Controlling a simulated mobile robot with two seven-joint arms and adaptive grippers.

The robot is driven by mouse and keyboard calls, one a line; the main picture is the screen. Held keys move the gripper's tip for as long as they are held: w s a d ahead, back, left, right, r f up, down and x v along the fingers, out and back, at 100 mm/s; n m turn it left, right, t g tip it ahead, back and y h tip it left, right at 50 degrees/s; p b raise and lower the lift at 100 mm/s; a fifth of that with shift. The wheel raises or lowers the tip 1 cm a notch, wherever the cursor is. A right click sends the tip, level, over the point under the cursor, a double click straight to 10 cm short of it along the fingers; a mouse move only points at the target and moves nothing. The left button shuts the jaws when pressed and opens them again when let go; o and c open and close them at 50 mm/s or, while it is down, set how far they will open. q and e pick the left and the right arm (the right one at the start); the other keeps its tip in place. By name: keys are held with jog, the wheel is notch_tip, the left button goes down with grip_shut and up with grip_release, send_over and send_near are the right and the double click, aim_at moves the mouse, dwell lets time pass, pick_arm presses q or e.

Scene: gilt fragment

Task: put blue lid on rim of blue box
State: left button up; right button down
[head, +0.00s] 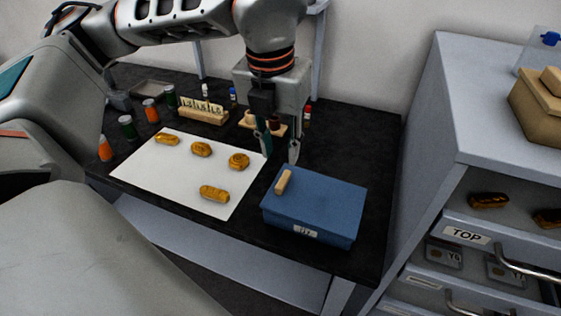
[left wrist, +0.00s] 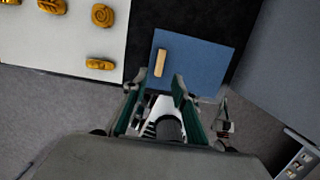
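The blue box (head: 308,221) stands at the table's front right, with a white label on its front. The blue lid (head: 325,189) lies on top of the box and covers it; a small tan handle block (head: 284,182) sits on the lid's left part. In the left wrist view the lid (left wrist: 200,62) and its handle (left wrist: 160,62) show ahead of the fingers. My left gripper (head: 279,158) points down above and behind the lid's handle. Its fingers are apart and empty, and it also shows open in the left wrist view (left wrist: 158,82). My right gripper is not in view.
A white sheet (head: 190,185) with several golden pieces lies left of the box. Bottles and a wooden rack (head: 203,112) stand behind it. A grey drawer cabinet (head: 440,150) rises close on the right, one drawer open, with a tan box (head: 538,112) on top.

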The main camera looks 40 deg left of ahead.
pick_arm(q)
jog(key=r, duration=0.3)
jog(key=shift+s, duration=0.25)
